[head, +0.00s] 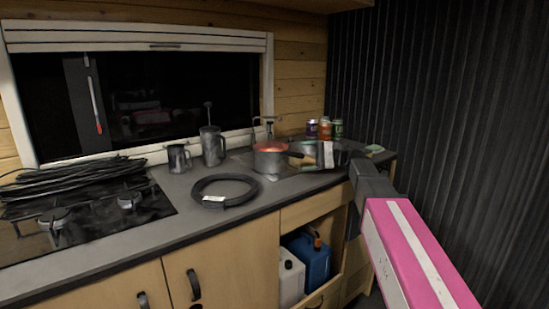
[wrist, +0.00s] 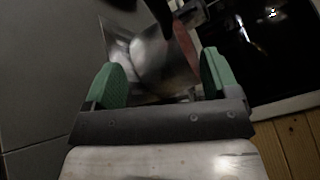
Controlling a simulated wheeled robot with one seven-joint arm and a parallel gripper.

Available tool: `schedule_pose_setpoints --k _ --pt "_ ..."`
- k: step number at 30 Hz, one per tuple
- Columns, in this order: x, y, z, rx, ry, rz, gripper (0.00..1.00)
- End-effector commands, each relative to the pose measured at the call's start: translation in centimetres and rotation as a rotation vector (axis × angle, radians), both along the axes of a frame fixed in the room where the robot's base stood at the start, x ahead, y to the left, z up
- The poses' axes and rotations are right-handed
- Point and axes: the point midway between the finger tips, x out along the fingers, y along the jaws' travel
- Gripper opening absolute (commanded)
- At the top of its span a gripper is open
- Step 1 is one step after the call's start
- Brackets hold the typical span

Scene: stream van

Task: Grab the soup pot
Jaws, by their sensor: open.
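The soup pot (head: 271,160) is a small metal saucepan with orange-red contents. It stands upright at the right part of the counter, in or at the edge of the metal sink, and its dark handle points right toward my gripper. My gripper (head: 335,150) is just right of the pot, open and empty. In the wrist view its two green finger pads (wrist: 160,80) are wide apart, with a shiny metal surface beyond them. A dark bar, perhaps the pot handle, shows at the top edge there, and a reddish strip beside it is unclear.
Several small cans (head: 325,129) stand behind my gripper. A coiled black hose (head: 224,190) lies on the counter (head: 165,233) in front. A gas hob (head: 85,213) with coiled cable is at left.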

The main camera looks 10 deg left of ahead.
Motion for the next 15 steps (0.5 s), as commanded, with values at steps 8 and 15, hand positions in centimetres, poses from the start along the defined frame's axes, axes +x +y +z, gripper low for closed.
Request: schedule_pose_setpoints --k 8,15 --pt "-1.0 3.4 0.0 -0.002 0.002 -0.001 0.81" --pt "-1.3 5.3 -0.1 -0.003 0.001 0.0 0.81"
